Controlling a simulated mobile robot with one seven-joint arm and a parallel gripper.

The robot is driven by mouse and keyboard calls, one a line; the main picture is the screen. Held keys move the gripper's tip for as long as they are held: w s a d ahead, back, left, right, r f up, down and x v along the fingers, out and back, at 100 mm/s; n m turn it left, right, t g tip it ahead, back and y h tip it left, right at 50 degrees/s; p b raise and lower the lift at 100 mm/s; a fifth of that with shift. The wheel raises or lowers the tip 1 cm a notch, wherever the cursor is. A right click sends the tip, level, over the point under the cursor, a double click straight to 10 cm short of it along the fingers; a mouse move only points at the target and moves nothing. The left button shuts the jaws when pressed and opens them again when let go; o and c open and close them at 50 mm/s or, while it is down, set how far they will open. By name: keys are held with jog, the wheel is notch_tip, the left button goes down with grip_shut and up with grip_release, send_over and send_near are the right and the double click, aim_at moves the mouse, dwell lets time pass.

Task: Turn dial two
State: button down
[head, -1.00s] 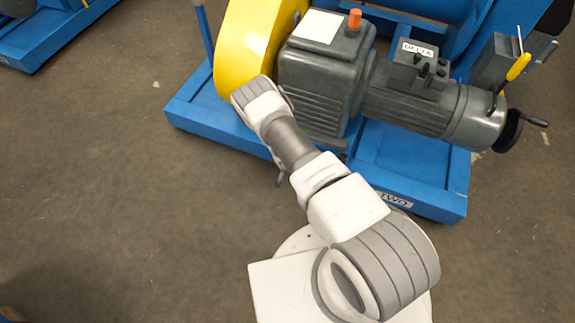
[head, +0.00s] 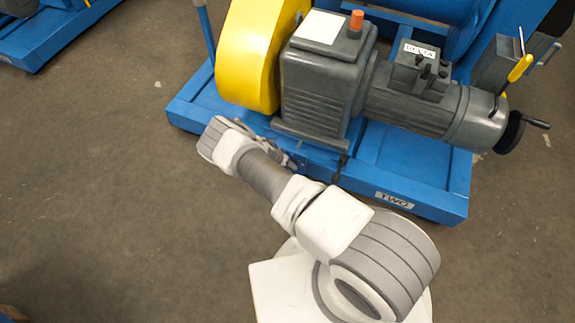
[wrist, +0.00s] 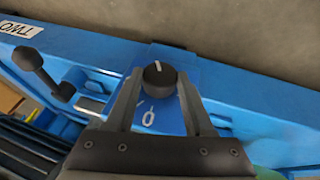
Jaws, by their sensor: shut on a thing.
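Dial two is a black round knob (wrist: 159,78) with a white pointer line, on a blue plate (wrist: 165,118) with white markings, one like a 0. In the wrist view my gripper (wrist: 160,88) has its two fingers on either side of the knob, shut on it. The pointer line points toward the top of the picture. The rest of the markings are partly hidden by my gripper. In the head view my arm hides the knob, low at the front edge of the blue base (head: 430,203).
A white "TWO" label (head: 394,200) is on the base front; it also shows in the wrist view (wrist: 18,28). A black crank-like lever (wrist: 44,72) stands left of the knob. The yellow guard (head: 255,55) and grey gearbox (head: 318,90) rise behind. Floor in front is clear.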

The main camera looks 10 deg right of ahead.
jog(key=shift+d, duration=0.1)
dwell(0.3)
jog(key=shift+c, duration=1.4)
grip_release()
jog(key=shift+r, duration=0.1)
jog(key=p+v, duration=0.6)
jog(key=v, duration=1.1)
jog(key=shift+a, duration=0.25)
jog(key=shift+w+r, duration=0.1)
